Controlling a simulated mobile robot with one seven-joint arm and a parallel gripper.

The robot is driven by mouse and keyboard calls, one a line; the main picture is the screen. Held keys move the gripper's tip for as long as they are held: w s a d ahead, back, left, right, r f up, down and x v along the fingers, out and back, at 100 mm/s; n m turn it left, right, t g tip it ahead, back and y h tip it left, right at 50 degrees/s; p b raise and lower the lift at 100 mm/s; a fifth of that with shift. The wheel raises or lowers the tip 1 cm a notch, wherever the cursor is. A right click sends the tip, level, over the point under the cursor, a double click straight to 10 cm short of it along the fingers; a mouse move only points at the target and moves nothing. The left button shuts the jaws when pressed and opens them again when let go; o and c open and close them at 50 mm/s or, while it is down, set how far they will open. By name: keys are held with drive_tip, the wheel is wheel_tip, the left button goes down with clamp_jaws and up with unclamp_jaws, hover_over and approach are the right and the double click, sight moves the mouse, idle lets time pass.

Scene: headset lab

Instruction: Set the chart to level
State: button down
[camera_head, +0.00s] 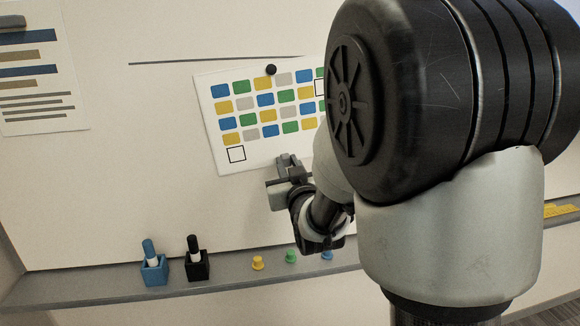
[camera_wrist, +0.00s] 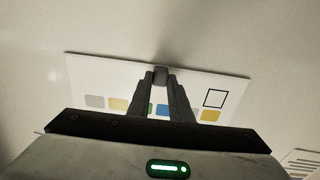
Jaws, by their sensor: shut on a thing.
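The chart (camera_head: 212,128) is a white sheet with rows of coloured blocks on the whiteboard, with a round black magnet (camera_head: 271,70) near its top edge. It is tilted, its right side higher than the dark line above it. My gripper (camera_head: 285,162) is at its lower edge. In the wrist view the chart (camera_wrist: 90,75) appears flipped, and my gripper's fingers (camera_wrist: 160,78) are shut on a small grey tab (camera_wrist: 160,74) at that edge. My arm hides the chart's right side in the head view.
A dark line (camera_head: 215,61) runs above the chart. A poster (camera_head: 40,80) hangs at left.

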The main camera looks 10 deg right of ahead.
drive_tip(key=a+m+b, duration=0.1)
drive_tip(key=a+b, duration=0.1)
drive_tip(key=shift+a+f+m, duration=0.1)
drive_tip(key=shift+a+m, duration=0.2)
drive_tip(key=shift+a, duration=0.1)
drive_tip(key=c, duration=1.6)
unclamp_jaws()
drive_tip(key=shift+s+b, duration=5.8)
drive_tip(key=shift+s, duration=2.9)
